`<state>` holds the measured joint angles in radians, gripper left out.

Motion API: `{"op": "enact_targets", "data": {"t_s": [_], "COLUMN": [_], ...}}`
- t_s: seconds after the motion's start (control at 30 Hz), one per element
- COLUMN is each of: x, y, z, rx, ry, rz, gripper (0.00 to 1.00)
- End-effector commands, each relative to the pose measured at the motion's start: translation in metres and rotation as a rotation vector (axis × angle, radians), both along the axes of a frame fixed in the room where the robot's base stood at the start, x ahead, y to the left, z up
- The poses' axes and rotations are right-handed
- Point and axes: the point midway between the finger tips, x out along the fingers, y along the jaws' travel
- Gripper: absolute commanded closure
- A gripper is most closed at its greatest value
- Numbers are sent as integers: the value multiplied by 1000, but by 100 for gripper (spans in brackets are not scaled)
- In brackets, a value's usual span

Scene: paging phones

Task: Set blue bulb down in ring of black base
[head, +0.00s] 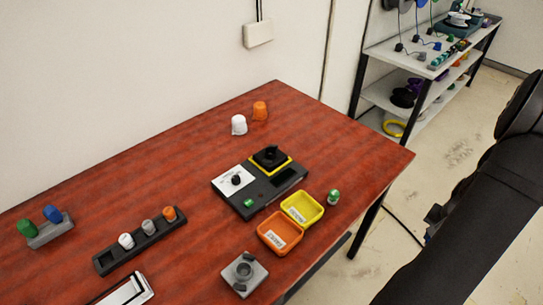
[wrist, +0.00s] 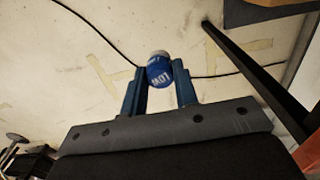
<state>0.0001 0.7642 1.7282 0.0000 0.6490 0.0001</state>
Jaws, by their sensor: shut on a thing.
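My gripper (wrist: 160,70) is shut on the blue bulb (wrist: 160,76), which has white lettering and a pale end. The bulb sits between the fingertips, above bare floor in the wrist view. In the head view my arm is at the right, off the table's right edge, and the bulb cannot be made out clearly. A black base (head: 270,157) stands on a yellow square of the dark panel on the red table; its ring is too small to make out. The base is not in the wrist view, and my gripper is apart from it.
The dark panel (head: 262,193) also carries a white plate. Yellow (head: 303,207) and orange (head: 279,232) trays, a green bulb (head: 333,197) and a grey block (head: 243,273) stand nearby. White (head: 239,125) and orange (head: 260,111) caps stand behind. A bulb rack (head: 140,242) is left.

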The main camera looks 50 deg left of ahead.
Motion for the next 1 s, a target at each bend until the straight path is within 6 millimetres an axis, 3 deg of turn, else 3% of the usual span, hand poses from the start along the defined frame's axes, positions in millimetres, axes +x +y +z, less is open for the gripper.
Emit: {"op": "enact_targets", "data": {"t_s": [0.47, 0.57, 0.77, 0.87, 1.0], "x": [6, 20, 58, 70, 75], "y": [0, 1, 13, 34, 87], "z": [8, 27, 98, 133, 163], "rx": [0, 0, 1, 1, 1], "ry": [-2, -7, -10, -8, -4], "rz": [-13, -49, -144, -145, -55], "gripper": [95, 95, 95, 95, 95]}}
